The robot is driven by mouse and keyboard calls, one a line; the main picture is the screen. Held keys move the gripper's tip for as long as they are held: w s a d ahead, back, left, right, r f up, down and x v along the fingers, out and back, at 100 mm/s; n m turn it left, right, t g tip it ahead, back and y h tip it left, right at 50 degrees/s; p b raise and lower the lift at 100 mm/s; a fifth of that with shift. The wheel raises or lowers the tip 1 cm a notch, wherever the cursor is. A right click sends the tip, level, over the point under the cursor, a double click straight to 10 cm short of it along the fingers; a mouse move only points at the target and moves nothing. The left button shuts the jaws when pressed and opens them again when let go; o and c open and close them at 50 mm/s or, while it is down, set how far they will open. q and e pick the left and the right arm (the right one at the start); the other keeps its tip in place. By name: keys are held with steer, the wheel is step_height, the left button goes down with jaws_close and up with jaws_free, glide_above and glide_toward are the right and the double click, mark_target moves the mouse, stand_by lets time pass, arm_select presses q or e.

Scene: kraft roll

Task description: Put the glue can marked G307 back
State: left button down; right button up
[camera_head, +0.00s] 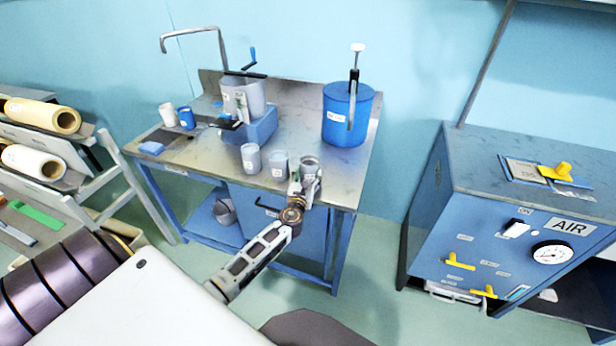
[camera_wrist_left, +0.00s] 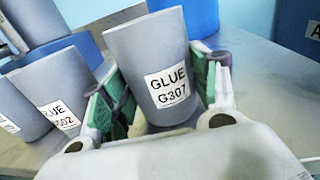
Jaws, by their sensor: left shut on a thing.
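The grey glue can marked G307 (camera_wrist_left: 168,85) stands between the green-padded fingers of my left gripper (camera_wrist_left: 158,112) in the left wrist view. The fingers are shut on its sides and its label faces the camera. In the head view this can (camera_head: 311,163) is at the front right of the steel bench (camera_head: 325,182), with my left gripper (camera_head: 304,186) around it from the front. I cannot tell whether its base touches the bench top. My right gripper is not in view.
Two similar grey cans (camera_head: 251,158) (camera_head: 279,164) stand just left of the held can. A blue lidded drum (camera_head: 347,118) stands behind it, and a grey pot (camera_head: 243,97) sits on a blue stand. Bare bench lies between the cans and the drum.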

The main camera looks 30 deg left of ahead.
arm_select(q)
steer(key=shift+f, duration=0.1)
steer(key=shift+c, duration=2)
jaws_free()
steer(key=shift+r, duration=0.2)
steer(key=shift+s+d+f, duration=0.15)
steer(key=shift+s+d, duration=0.05)
steer(key=shift+s, duration=0.35)
steer(key=v, duration=1.1)
steer(key=shift+b, duration=0.3)
steer(key=shift+a, duration=0.1)
